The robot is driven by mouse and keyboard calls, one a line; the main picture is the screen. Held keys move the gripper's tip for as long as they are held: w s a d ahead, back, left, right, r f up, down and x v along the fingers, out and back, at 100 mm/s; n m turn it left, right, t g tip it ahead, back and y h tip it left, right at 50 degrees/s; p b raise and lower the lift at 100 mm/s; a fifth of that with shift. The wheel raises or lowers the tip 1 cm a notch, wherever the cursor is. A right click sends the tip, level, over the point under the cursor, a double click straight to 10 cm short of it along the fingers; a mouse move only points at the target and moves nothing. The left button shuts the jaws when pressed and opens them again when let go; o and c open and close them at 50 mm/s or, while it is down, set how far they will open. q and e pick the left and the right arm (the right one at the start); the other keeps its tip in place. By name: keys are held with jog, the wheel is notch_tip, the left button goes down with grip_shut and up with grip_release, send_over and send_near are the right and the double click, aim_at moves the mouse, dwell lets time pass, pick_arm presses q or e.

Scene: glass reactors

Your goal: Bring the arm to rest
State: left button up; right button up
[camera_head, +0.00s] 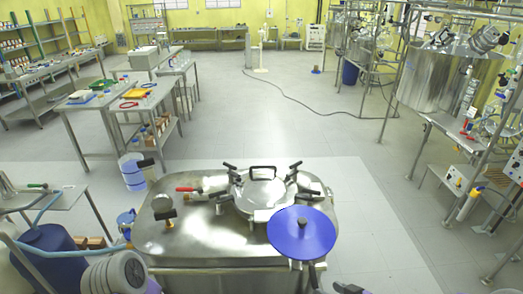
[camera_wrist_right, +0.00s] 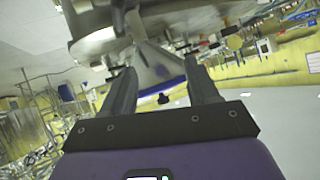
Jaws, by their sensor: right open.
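My right gripper (camera_wrist_right: 162,75) shows in the wrist view with its two dark fingers apart. In the head view only dark parts of it (camera_head: 332,284) show at the bottom edge, just below the blue disc (camera_head: 301,236). The disc is round and flat, with a dark knob on top, and lies over the front right of the steel vessel (camera_head: 190,238). In the wrist view the disc's blue edge and a grey cone-shaped part (camera_wrist_right: 155,62) appear between the fingers. I cannot tell whether the fingers touch them. My left gripper is not in view.
The vessel carries a clamped round hatch (camera_head: 263,190), a red-handled valve (camera_head: 188,189) and a gauge (camera_head: 164,207). A blue drum (camera_head: 48,258) stands at lower left. Steel tables (camera_head: 125,105) are at left, glass reactor frames (camera_head: 385,100) at right.

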jog(key=s+a+f+m+g+h+b, duration=0.1)
jog(key=s+a+f+m+g, duration=0.15)
jog(key=f, duration=0.75)
jog(key=s+a+f+m+g+h+b, duration=0.1)
jog(key=s+a+f+m+g+b, duration=0.15)
jog(key=f, duration=0.75)
jog(key=s+a+f+m+g, duration=0.1)
jog(key=s+a+f+g, duration=0.3)
jog(key=s+f, duration=0.4)
jog(key=shift+s+a+b, duration=0.45)
jog(key=shift+s+a, duration=0.05)
jog(key=shift+s, duration=0.45)
